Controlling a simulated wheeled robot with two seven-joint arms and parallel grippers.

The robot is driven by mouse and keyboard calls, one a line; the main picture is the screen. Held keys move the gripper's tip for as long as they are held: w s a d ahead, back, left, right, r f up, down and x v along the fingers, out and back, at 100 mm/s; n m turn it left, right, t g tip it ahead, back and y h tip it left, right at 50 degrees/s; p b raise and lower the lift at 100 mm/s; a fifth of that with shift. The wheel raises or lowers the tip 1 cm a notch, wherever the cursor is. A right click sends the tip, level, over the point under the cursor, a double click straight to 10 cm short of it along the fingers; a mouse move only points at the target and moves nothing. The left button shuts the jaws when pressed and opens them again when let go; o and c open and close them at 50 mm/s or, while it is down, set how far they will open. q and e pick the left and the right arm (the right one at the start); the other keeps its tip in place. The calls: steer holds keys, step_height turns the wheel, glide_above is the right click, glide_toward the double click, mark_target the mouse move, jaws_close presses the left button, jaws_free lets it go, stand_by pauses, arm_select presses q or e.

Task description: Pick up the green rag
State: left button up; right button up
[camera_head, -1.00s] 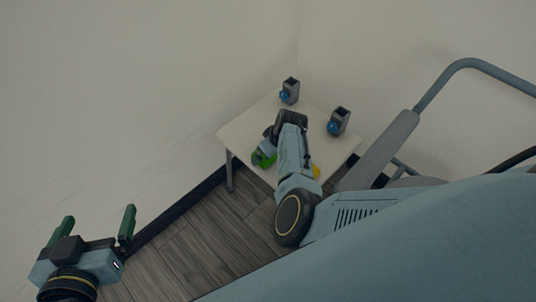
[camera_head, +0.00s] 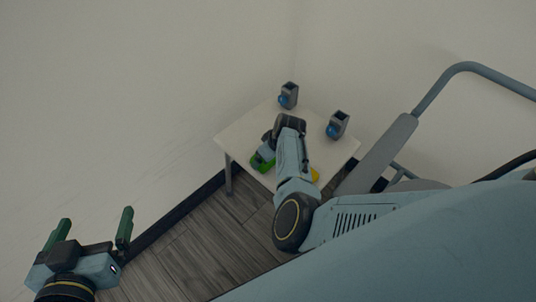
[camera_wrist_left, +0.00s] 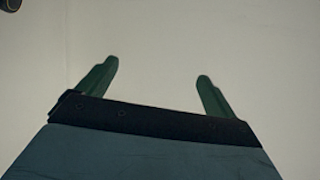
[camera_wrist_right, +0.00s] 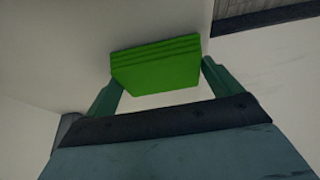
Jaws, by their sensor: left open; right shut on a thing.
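The green rag (camera_wrist_right: 157,64) is a bright green folded block in the right wrist view, between the fingers of my right gripper (camera_wrist_right: 160,82). My right gripper is shut on it. In the head view, a green part of the rag (camera_head: 257,163) shows at the left edge of the white table, partly hidden by my right arm. I cannot tell whether the rag is touching the table. My left gripper (camera_head: 91,229) is open and empty, far left of the table; its two fingers also show apart in the left wrist view (camera_wrist_left: 155,83).
The white table (camera_head: 238,136) stands near the walls' corner. Two grey holders with blue parts stand on it, one at the back (camera_head: 289,95) and one at the right (camera_head: 338,125). A yellow thing (camera_head: 315,175) is partly hidden behind my right arm. A grey rail (camera_head: 475,65) is at right.

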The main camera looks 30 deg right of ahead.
step_height(320, 180, up, 3)
steer(key=shift+p, duration=0.95)
step_height(320, 180, up, 5)
steer(key=p, duration=0.3)
steer(key=shift+r, duration=0.45)
arm_select(q)
steer(key=s+a+f+g+y, duration=0.1)
steer(key=s+a+f+g, duration=0.2)
steer(key=s+f+g, duration=0.2)
steer(key=s+a+f+g+y, duration=0.2)
steer(key=s+a+f+g, duration=0.2)
steer(key=f, duration=0.5)
steer(key=shift+s+f+n+g+y+p, duration=0.35)
steer(key=shift+s+g, duration=0.55)
steer(key=shift+s, duration=0.35)
arm_select(e)
steer(key=shift+r, duration=0.45)
arm_select(q)
steer(key=shift+r, duration=0.1)
